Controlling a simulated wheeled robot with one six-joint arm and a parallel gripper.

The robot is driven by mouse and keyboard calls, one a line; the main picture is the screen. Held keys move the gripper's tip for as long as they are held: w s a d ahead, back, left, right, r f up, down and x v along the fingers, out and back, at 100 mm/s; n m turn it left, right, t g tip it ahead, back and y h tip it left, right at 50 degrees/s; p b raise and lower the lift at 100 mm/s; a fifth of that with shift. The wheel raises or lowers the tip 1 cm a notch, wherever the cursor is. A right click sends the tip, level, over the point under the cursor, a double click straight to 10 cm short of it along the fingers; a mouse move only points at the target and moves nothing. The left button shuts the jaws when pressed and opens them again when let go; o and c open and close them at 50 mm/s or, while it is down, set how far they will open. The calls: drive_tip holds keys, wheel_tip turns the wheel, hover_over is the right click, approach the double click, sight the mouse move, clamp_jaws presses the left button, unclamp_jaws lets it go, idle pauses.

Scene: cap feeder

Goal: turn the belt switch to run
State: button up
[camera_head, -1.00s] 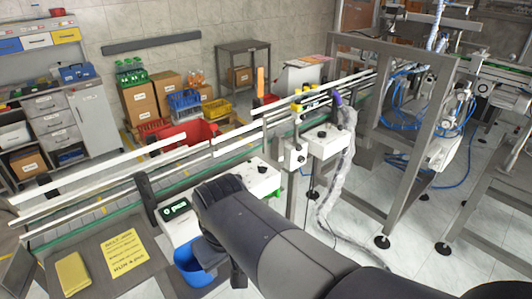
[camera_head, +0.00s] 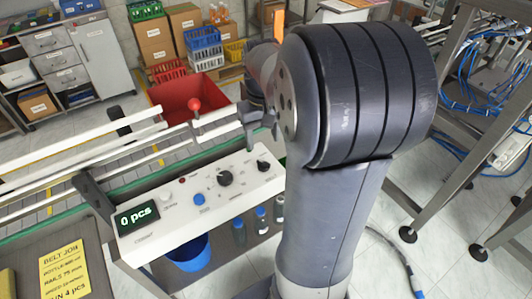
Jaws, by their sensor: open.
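The white control box (camera_head: 205,205) stands in front of the rails, with a display (camera_head: 137,217) reading "0 pcs". On its sloped top are a white button (camera_head: 166,196), a small red light (camera_head: 182,180), a blue button (camera_head: 198,199), a black knob (camera_head: 225,178) and another black knob (camera_head: 263,165) at the right end. Their labels are too small to read, so I cannot tell which knob is the belt switch or where it points. My gripper (camera_head: 260,129) is open and empty, above and behind the right part of the box, apart from the knobs.
White guide rails (camera_head: 70,160) run behind the box. A red-knobbed post (camera_head: 194,106) stands by them near my gripper. A red bin (camera_head: 190,92) is beyond. A blue bucket (camera_head: 188,258) and small bottles (camera_head: 261,220) are below the box. A yellow job card (camera_head: 72,268) lies left.

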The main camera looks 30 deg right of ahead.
sight(264, 163)
wheel_tip(264, 163, down, 9)
drive_tip(key=shift+f, duration=0.1)
drive_tip(key=shift+c, duration=0.3)
drive_tip(key=c, duration=0.9)
